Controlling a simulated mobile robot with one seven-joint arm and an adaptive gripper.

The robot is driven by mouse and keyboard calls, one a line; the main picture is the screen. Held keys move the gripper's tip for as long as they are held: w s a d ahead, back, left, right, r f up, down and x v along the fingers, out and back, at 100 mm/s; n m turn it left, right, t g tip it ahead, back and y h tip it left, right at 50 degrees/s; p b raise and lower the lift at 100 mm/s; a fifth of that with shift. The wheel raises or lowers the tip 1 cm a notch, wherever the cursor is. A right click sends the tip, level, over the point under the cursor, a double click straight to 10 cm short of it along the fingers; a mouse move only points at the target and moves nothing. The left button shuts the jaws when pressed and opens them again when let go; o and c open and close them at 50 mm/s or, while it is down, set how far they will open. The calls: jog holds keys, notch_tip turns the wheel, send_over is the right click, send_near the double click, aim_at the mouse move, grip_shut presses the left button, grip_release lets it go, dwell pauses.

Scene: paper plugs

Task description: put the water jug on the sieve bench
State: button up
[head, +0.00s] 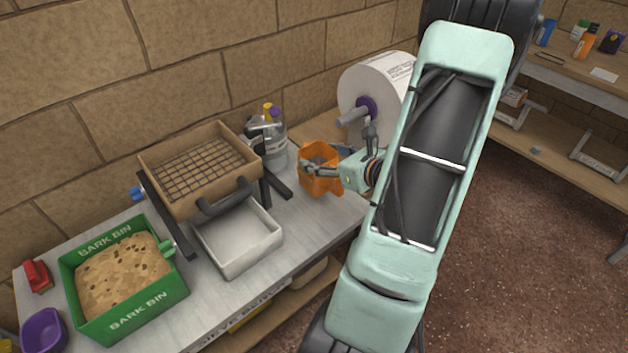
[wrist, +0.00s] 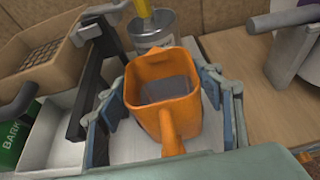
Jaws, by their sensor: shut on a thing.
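The water jug (head: 318,168) is orange with a handle and has grey water inside. It is upright over the right end of the sieve bench (head: 312,212), a grey-topped table. My gripper (head: 335,170) is shut on the jug from the right in the head view. In the wrist view the jug (wrist: 165,90) sits between the two fingers of my gripper (wrist: 170,105), its handle towards the camera. I cannot tell whether the jug's base touches the bench top, as its underside is hidden.
A wooden sieve (head: 200,168) on dark rails stands left of the jug, with a white tray (head: 238,238) below. A clear container (head: 272,145) stands just behind the jug. A green bark bin (head: 122,280) is at the left. A paper roll (head: 372,88) stands behind on a wooden table.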

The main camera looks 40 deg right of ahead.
aim_at(328, 178)
jog(key=shift+f+b, duration=0.65)
jog(key=shift+f, duration=2.55)
jog(key=shift+f, duration=0.2)
jog(key=o, duration=1.7)
jog(key=shift+o, duration=0.2)
jog(key=shift+r, duration=0.25)
jog(key=p+v, duration=0.1)
jog(key=v, duration=1.1)
jog(key=shift+p, duration=0.3)
jog(key=shift+f, duration=0.15)
